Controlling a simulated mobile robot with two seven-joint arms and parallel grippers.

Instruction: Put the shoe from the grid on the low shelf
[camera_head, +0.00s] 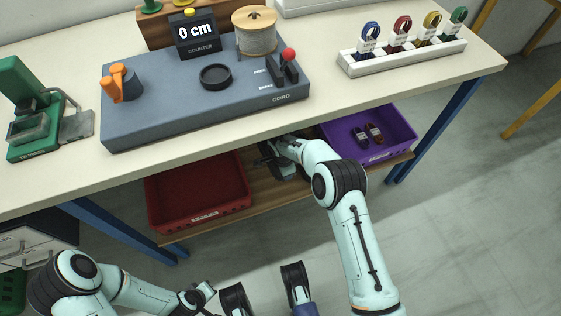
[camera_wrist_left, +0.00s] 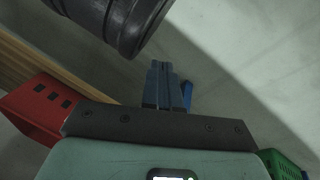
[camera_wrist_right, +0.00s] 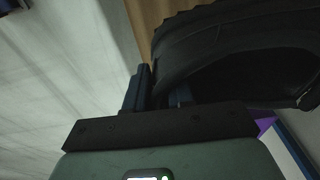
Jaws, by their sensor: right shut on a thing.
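My right gripper (camera_wrist_right: 160,92) is shut on the rim of a black shoe (camera_wrist_right: 230,45) with a ridged sole. The shoe fills the upper right of the right wrist view. In the head view, my right arm reaches under the table to the low wooden shelf (camera_head: 262,190), between two bins. The dark shoe and gripper there are mostly hidden by the tabletop and arm; I cannot tell if the shoe touches the shelf. My left gripper (camera_wrist_left: 163,88) looks shut and empty; its arm is at the lower left of the head view. The grid is not recognisable.
A red bin (camera_head: 200,216) stands left on the shelf and a purple bin (camera_head: 400,123), holding small straps, stands right. The tabletop (camera_head: 330,105) overhangs the shelf; blue legs (camera_head: 445,115) flank it. A cord machine (camera_head: 190,120) and a rack of cord loops (camera_head: 400,58) stand on top.

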